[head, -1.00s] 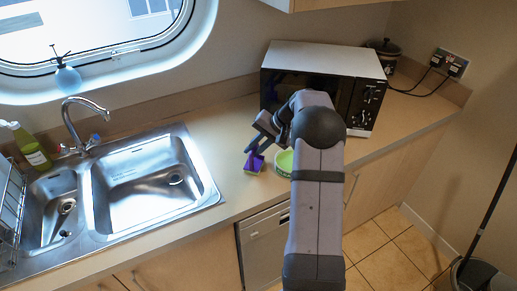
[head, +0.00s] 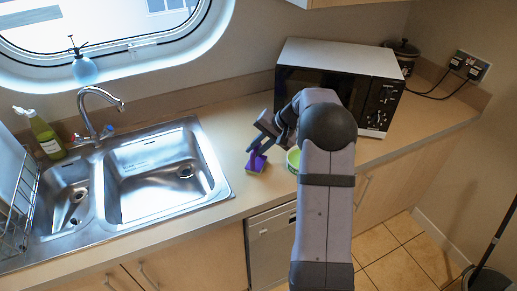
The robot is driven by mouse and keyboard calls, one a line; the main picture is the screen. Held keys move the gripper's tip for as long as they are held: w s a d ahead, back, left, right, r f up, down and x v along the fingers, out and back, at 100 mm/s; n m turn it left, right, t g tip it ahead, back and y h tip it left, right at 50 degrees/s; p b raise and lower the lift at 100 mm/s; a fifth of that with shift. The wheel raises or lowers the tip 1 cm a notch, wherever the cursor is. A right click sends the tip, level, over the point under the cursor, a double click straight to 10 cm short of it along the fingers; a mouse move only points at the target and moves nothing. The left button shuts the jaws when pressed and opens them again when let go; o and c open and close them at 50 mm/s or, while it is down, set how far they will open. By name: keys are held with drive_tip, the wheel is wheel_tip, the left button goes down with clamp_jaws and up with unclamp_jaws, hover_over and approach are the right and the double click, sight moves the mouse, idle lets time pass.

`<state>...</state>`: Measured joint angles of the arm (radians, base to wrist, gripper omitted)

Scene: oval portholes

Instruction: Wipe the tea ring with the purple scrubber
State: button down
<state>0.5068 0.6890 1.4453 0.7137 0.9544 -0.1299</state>
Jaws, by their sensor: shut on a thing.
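The purple scrubber (head: 257,162) is on the counter between the sink and the green bowl. My gripper (head: 256,150) reaches down from the upper right and is shut on the scrubber's top. The scrubber's lower edge looks close to or touching the counter; I cannot tell which. No tea ring shows in the head view; the scrubber or my arm may cover it.
A green bowl (head: 293,160), partly hidden by my arm, stands just right of the scrubber. A microwave (head: 340,62) stands behind. The steel sink (head: 225,190) is to the left. Bare counter (head: 232,125) lies behind the scrubber. The front edge is near.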

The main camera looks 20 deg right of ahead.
drive_tip(key=shift+s+a+f, duration=0.1)
drive_tip(key=shift+a+f, duration=0.1)
drive_tip(key=shift+a, duration=0.05)
drive_tip(key=shift+a+b, duration=0.35)
drive_tip(key=shift+a, duration=1.35)
drive_tip(key=shift+r, duration=0.1)
wheel_tip(320, 180, up, 6)
drive_tip(key=p, duration=0.4)
drive_tip(key=shift+r, duration=0.15)
drive_tip(key=shift+r+p, duration=1.3)
drive_tip(key=shift+r, duration=0.2)
